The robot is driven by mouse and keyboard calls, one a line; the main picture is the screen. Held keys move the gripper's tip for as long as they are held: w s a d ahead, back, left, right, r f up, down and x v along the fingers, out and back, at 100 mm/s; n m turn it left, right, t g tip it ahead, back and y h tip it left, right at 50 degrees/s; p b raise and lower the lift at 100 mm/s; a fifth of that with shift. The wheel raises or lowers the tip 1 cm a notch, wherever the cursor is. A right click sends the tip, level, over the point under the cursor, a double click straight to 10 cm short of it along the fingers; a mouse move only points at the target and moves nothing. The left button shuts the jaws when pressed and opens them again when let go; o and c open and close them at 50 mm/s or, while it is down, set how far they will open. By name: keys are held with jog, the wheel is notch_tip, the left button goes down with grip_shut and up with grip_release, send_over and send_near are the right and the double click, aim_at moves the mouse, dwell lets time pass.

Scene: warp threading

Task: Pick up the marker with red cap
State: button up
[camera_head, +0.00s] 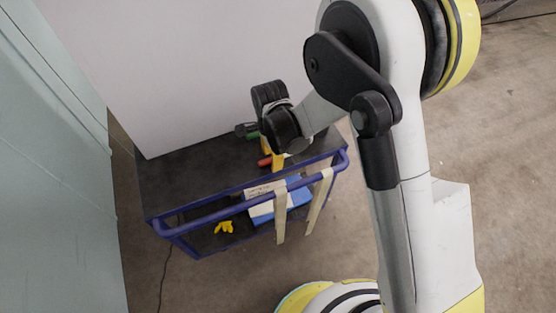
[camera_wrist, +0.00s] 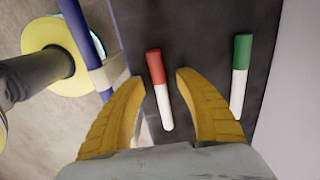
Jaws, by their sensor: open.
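The marker with red cap (camera_wrist: 160,90) lies on the dark cart top in the wrist view, its red cap pointing away and its white body toward my gripper. My gripper (camera_wrist: 161,78) is open, with one yellow finger to each side of the marker and a gap on both sides. In the head view the red cap (camera_head: 265,161) shows just left of my gripper (camera_head: 277,158), which is partly hidden by my wrist. The marker's white body is hidden there.
A green-capped marker (camera_wrist: 240,70) lies to the right of my right finger. The cart (camera_head: 190,180) has a blue rail (camera_head: 225,208) along its front edge. A white panel (camera_head: 200,70) stands behind it. The cart top's left part is clear.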

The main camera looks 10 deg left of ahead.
grip_shut()
dwell(0.3)
